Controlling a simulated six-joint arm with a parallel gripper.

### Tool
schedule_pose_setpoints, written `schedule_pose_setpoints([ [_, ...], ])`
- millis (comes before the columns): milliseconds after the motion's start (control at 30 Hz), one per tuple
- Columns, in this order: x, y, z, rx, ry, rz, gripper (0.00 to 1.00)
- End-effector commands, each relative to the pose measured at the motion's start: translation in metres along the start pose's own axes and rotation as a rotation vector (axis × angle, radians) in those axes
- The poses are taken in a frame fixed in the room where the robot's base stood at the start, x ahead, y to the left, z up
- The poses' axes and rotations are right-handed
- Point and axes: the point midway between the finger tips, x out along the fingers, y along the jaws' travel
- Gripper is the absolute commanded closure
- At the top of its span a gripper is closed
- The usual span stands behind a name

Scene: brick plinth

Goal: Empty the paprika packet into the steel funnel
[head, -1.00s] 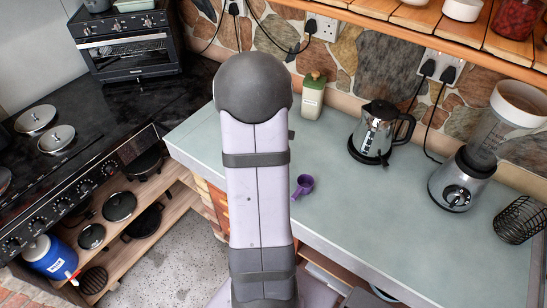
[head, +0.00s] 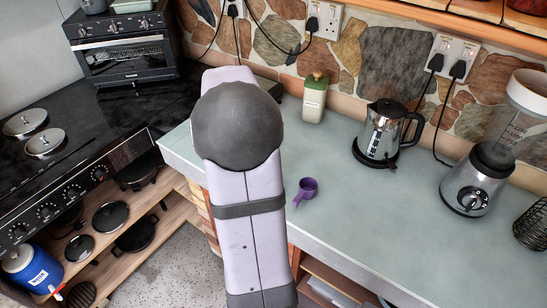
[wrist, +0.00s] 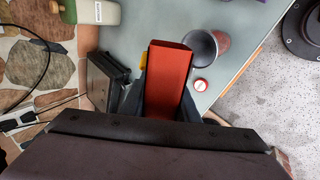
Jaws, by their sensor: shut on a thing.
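A red packet (wrist: 170,75), taken as the paprika packet, is between the two dark fingers of my gripper (wrist: 163,90) in the wrist view. The gripper is shut on it. Its top end faces away from the wrist and I cannot tell whether it is open. A grey round vessel with a dark mouth (wrist: 201,48), seemingly the steel funnel, stands just right of the packet's far end, on the counter. I cannot tell whether the two touch. In the head view my arm hides the gripper, packet and funnel.
A small red-and-white lid or jar (wrist: 201,86) and a reddish round thing (wrist: 222,42) are near the funnel.

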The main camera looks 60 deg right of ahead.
Motion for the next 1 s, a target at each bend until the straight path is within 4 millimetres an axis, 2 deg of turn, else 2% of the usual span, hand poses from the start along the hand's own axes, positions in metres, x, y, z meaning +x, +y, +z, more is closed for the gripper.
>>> schedule_pose_setpoints([
  [267, 0.009, -0.006, 0.0, -0.122, -0.17, -0.001, 0.95],
  [433, -0.002, 0.001, 0.001, -0.207, -0.292, 0.0, 0.95],
  [600, 0.009, -0.007, 0.006, -0.297, -0.423, -0.002, 0.95],
  [767, -0.001, 0.001, 0.011, -0.381, -0.545, 0.0, 0.95],
  [1000, 0.007, -0.005, 0.019, -0.497, -0.711, -0.001, 0.95],
])
